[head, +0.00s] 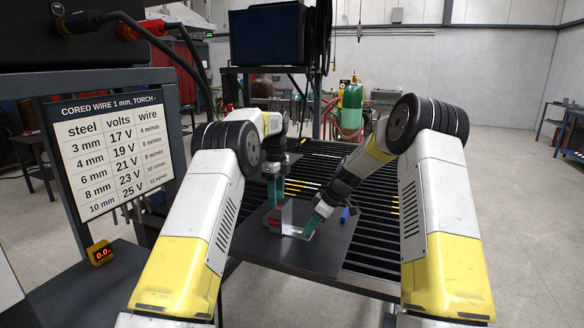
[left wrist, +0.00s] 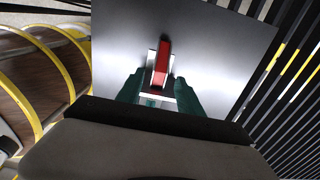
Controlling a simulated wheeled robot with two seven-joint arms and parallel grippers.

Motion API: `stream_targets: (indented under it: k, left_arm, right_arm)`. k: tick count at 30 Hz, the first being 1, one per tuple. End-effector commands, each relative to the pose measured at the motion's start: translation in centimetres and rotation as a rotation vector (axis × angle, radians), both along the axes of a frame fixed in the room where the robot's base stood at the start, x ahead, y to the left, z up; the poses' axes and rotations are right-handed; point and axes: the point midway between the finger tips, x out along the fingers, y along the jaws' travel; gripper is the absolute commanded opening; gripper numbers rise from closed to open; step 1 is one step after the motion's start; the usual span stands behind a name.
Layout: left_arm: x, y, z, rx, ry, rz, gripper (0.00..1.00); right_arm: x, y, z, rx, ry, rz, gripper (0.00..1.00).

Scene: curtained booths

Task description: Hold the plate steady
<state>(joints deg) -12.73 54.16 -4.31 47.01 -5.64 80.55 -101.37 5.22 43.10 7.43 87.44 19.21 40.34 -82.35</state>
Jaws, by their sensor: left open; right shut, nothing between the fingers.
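A dark grey flat plate (head: 275,252) lies on the black slatted table in the head view, and its bare surface fills the middle of the left wrist view (left wrist: 215,45). A small red and silver piece (left wrist: 162,62) stands on it. My left gripper (head: 272,190) points down over the plate. Its teal fingers (left wrist: 158,95) are open, one on each side of the red piece's near end; I cannot tell whether they touch it. My right gripper (head: 313,226) is shut and empty, tilted, its tips low over the plate beside a pale, glassy-looking block (head: 296,214).
A small blue piece (head: 345,215) lies near the plate's right side. Black slats (head: 365,240) with yellow marks run beyond it. A settings board (head: 113,147) stands at the left. A green gas cylinder (head: 351,105) stands behind the table. Open floor lies at the right.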

Motion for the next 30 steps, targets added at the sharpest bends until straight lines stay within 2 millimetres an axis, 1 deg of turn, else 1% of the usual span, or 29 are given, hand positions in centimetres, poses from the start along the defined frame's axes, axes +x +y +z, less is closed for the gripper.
stream_targets:
  k: [1,3,10,15,23,24,25,29,30]
  left_arm:
    - [-0.1,0.0,-0.8,0.001,0.003,0.000,0.44]
    - [-0.1,0.0,-1.8,0.001,0.003,0.001,0.44]
    - [0.0,0.0,-4.3,0.000,0.002,0.001,0.44]
    - [0.0,0.0,-5.0,0.000,0.000,0.001,0.44]
    - [0.0,0.0,-5.1,0.000,0.000,0.001,0.44]
    - [0.0,0.0,-5.1,0.000,0.000,0.001,0.42]
    - [0.0,0.0,-5.1,-0.001,0.000,0.001,0.36]
    - [0.0,0.0,-5.1,-0.001,0.000,0.001,0.10]
    - [0.0,0.0,-5.1,-0.001,0.001,0.001,0.02]
  right_arm:
    - [-0.2,0.0,-0.4,-0.001,0.007,0.001,0.00]
    - [-0.2,0.0,-0.4,-0.002,0.008,0.001,0.00]
    - [-0.2,0.0,-0.4,-0.002,0.009,0.001,0.00]
    - [-0.2,0.0,-0.5,-0.002,0.009,0.001,0.00]
    - [-0.3,-0.1,-0.5,-0.001,0.010,0.001,0.00]
    - [-0.3,-0.1,-0.5,-0.001,0.010,0.001,0.00]
    - [-0.3,-0.1,-0.5,-0.001,0.010,0.001,0.00]
    - [-0.3,-0.1,-0.5,-0.002,0.010,0.001,0.00]
    - [-0.3,-0.1,-0.5,-0.002,0.010,0.001,0.00]
